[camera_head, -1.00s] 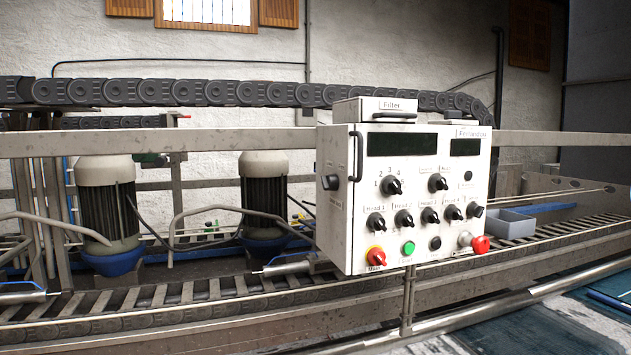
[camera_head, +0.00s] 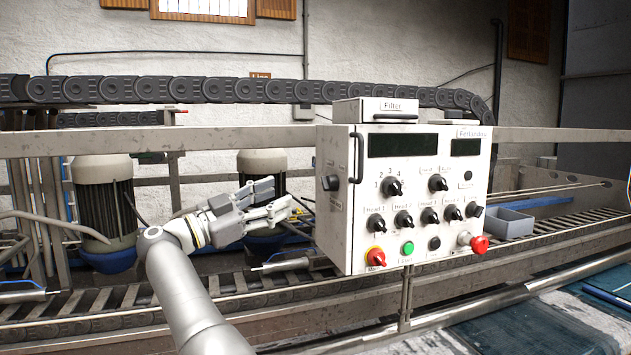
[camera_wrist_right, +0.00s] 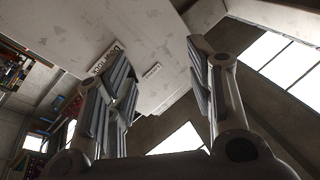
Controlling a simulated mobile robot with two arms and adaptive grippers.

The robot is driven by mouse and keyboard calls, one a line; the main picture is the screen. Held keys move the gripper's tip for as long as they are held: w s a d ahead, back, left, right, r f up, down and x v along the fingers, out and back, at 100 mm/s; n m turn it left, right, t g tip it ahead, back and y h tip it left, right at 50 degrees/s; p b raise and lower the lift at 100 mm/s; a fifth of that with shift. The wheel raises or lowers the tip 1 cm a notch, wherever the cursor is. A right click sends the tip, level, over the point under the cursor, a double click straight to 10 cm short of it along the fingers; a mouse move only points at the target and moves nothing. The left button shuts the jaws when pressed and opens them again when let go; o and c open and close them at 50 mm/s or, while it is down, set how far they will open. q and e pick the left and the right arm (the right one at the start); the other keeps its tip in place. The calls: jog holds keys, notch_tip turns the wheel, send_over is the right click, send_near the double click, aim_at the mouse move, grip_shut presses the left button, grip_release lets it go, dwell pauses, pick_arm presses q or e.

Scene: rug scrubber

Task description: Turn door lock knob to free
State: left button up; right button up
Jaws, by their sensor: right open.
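The door lock knob (camera_head: 330,183) is a small black knob on the left side wall of the white control box (camera_head: 345,240). My right gripper (camera_head: 281,197) is left of that wall, fingers pointing right toward the box, at about the knob's height. It is open and empty, with a gap between it and the knob. In the right wrist view the open fingers (camera_wrist_right: 157,52) frame the box's side wall (camera_wrist_right: 150,25), with a "Door lock" label (camera_wrist_right: 105,58) by the left finger. I cannot make out the knob there. My left gripper is not in view.
A black door handle (camera_head: 357,158) stands out at the box's left front edge. Several knobs and a red emergency button (camera_head: 479,244) are on its front. Two motors (camera_head: 105,205) and a metal rail (camera_head: 80,141) stand behind my right arm.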

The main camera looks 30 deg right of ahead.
aim_at(322, 183)
jog(key=s+a+r+g+y, duration=0.3)
jog(key=s+a+r, duration=0.1)
jog(key=s, duration=0.2)
jog(key=shift+m, duration=0.4)
jog(key=d, duration=0.3)
jog(key=d+p, duration=0.1)
jog(key=d, duration=0.3)
jog(key=s+d, duration=0.1)
jog(key=d, duration=0.2)
jog(key=shift+s+d+f+p, duration=0.1)
jog(key=shift+d+p, duration=0.25)
jog(key=shift+d, duration=0.05)
jog(key=c, duration=1)
jog(key=shift+c, duration=0.2)
